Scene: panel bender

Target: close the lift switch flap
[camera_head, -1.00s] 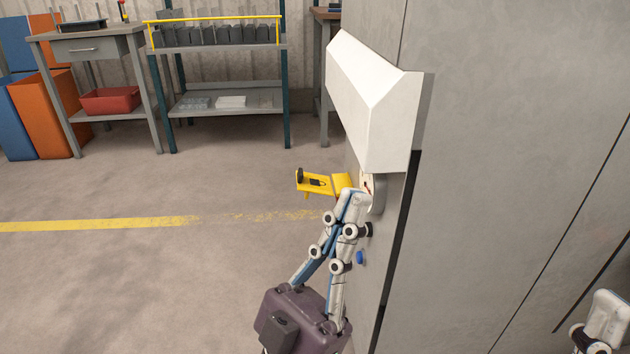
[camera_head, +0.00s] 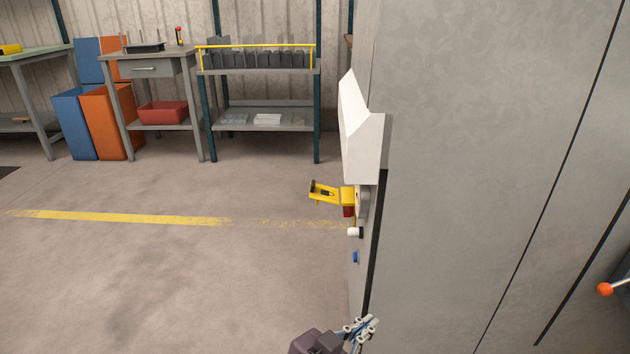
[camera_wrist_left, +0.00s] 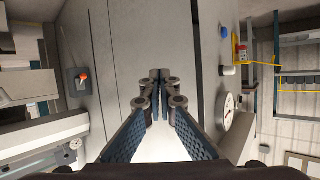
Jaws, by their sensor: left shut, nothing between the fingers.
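The yellow flap (camera_head: 326,193) stands open, sticking out to the left from the narrow side of the grey machine, below a white hood. A small red part (camera_head: 348,211) shows just under its hinge end. Yellow parts at the flap's place also show at the upper right of the left wrist view (camera_wrist_left: 240,53). My left gripper (camera_head: 368,323) is at the bottom of the head view, well below the flap and apart from it. Its fingers are shut and empty, seen from behind in the left wrist view (camera_wrist_left: 160,78). My right gripper is not in view.
The white hood (camera_head: 362,132) juts out above the flap. An orange-knobbed lever (camera_head: 605,289) is at the right. The floor left of the machine is clear.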

